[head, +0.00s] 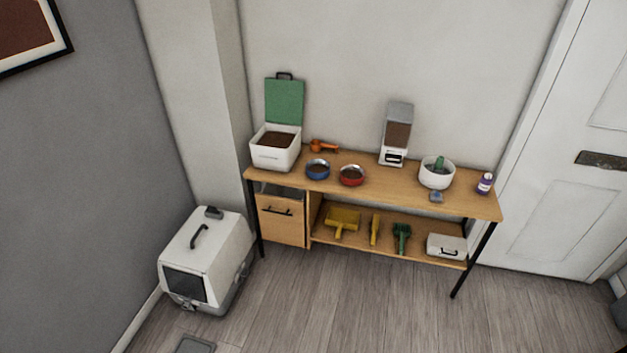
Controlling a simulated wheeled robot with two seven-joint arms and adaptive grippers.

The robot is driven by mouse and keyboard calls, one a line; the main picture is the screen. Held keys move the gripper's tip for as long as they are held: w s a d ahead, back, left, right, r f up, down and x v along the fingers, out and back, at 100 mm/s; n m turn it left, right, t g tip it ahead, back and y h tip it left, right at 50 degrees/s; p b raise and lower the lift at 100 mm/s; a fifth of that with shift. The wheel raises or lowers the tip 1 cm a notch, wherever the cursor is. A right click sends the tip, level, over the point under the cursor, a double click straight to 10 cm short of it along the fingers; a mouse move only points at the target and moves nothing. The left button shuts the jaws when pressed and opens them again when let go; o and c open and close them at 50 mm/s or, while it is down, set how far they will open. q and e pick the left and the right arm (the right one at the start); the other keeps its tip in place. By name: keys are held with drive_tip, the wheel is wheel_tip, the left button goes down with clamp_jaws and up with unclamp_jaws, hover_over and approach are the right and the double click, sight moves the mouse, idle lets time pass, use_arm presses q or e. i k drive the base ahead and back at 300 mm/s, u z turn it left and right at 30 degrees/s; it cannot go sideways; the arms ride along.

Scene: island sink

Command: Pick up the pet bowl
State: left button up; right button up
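Two small pet bowls stand side by side on the wooden table (400,187) against the wall. The blue bowl (318,170) is on the left and the red bowl (351,176) on the right; both look to have brown food in them. A larger white bowl (436,175) with something green in it stands further right on the table. Neither of my grippers is in view.
A white food bin (275,150) with its green lid up, an orange scoop (323,146) and a food dispenser (396,138) stand on the table. Yellow and green tools lie on the lower shelf (355,238). A litter box (205,262) stands at left. The floor in front is mostly clear.

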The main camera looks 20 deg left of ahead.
sight(315, 169)
drive_tip(key=u, duration=0.5)
drive_tip(key=i, duration=0.5)
drive_tip(key=u, duration=0.3)
